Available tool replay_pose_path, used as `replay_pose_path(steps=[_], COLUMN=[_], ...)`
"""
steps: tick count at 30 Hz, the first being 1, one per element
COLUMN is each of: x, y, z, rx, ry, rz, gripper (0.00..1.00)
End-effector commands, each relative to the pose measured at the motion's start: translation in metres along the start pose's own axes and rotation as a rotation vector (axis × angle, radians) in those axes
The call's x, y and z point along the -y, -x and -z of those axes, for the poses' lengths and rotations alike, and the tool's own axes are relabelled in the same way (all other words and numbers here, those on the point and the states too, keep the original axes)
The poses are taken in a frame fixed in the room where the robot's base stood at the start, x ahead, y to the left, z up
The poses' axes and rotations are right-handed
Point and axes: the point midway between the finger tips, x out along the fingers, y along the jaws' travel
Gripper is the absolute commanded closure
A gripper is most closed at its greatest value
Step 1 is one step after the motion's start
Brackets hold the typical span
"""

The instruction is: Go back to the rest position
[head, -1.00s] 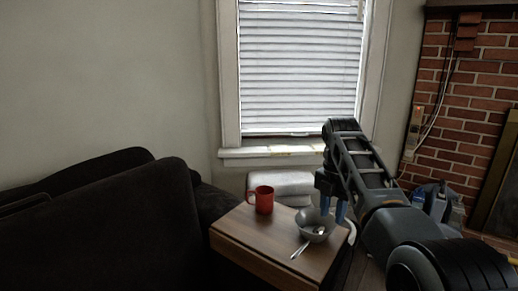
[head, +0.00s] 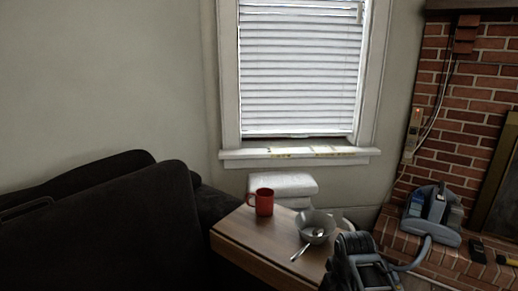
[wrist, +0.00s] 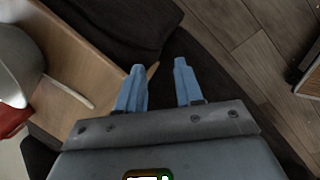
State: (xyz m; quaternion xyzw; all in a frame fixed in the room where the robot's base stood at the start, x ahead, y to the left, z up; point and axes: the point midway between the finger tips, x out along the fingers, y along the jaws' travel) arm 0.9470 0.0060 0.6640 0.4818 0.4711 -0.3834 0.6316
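My gripper (wrist: 159,72) shows in the wrist view with its two blue fingers apart and nothing between them. It hangs beside the table edge, over the dark sofa and the floor. In the head view my arm is folded low at the bottom right, and the gripper's fingers are hidden there. A wooden table (head: 241,227) carries a red mug (head: 264,202) and a grey bowl (head: 316,225). The bowl (wrist: 18,65) and part of the red mug (wrist: 12,118) also show at the left of the wrist view.
A dark sofa (head: 110,225) fills the left. A white stool or box (head: 283,184) stands behind the table below the window. A blue-grey vacuum-like appliance (head: 433,215) sits on the brick hearth at the right. Wooden floor (wrist: 262,75) is clear in the wrist view.

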Motion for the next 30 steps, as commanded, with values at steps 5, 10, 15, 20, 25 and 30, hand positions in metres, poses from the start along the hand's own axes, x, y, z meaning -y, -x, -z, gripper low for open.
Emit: replay_pose_path(steps=[5, 10, 15, 20, 25, 30], x=[0.063, 0.123, 0.184, 0.24, 0.295, 0.343], y=[-0.032, -0.046, -0.042, -0.022, 0.013, 0.064], z=[0.01, 0.021, 0.033, 0.045, 0.058, 0.069], rx=[0.019, 0.018, -0.003, -0.044, -0.109, -0.197], ry=[-0.178, -0.357, -0.534, -0.697, -0.868, -1.036], rz=[-0.098, -0.204, -0.313, -0.413, -0.516, -0.614], gripper=[0.64, 0.64, 0.64, 0.64, 0.64, 0.64])
